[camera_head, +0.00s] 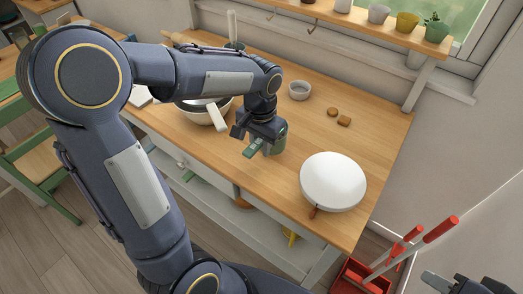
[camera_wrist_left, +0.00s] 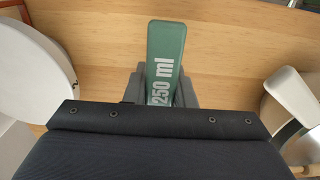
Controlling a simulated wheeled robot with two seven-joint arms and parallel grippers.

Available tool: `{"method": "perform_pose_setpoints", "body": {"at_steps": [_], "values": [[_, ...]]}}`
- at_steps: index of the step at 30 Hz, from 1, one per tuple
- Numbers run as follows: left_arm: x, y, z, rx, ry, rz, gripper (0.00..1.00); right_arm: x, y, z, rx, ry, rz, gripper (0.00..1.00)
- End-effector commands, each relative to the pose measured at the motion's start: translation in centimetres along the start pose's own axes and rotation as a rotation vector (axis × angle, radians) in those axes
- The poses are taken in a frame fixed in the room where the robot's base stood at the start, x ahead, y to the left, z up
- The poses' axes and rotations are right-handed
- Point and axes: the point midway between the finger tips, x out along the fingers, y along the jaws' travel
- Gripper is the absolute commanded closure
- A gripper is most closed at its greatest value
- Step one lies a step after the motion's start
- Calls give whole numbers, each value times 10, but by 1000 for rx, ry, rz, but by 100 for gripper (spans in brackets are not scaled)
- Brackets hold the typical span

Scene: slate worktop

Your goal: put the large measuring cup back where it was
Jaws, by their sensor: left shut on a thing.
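The large measuring cup is green, and its body (camera_head: 280,142) shows in the head view just right of my left gripper (camera_head: 258,142), partly hidden behind it. Its flat green handle (camera_wrist_left: 166,52), marked "250 ml", shows in the left wrist view. My left gripper is shut on this handle, with one grey finger on each side. The cup is over the middle of the wooden worktop (camera_head: 375,125); I cannot tell whether it touches the wood. Part of my right gripper (camera_head: 462,284) shows at the bottom right corner, cut off, away from the worktop.
A large round white object (camera_head: 333,179) with a brown handle lies right of the cup. A pan (camera_head: 205,112) with a pale handle stands to the left. A small grey bowl (camera_head: 299,90) and two brown pieces (camera_head: 343,121) lie behind. Wood between them is clear.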

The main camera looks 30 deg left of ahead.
Motion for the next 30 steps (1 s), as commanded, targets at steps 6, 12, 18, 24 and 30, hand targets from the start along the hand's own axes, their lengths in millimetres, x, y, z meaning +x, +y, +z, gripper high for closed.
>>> {"method": "perform_pose_setpoints", "body": {"at_steps": [6,12,18,24,30], "values": [[30,1,-2,1,-4,-1,100,0,0,0,0,0,0,64],[34,1,-3,1,1,0,100,0,0,0,0,0,0,64],[37,1,-3,1,0,0,100,3,1,1,0,0,0,64],[37,1,-2,1,0,0,59,2,1,1,0,0,0,64],[37,1,-2,1,0,0,55,2,1,1,0,0,0,64]]}}
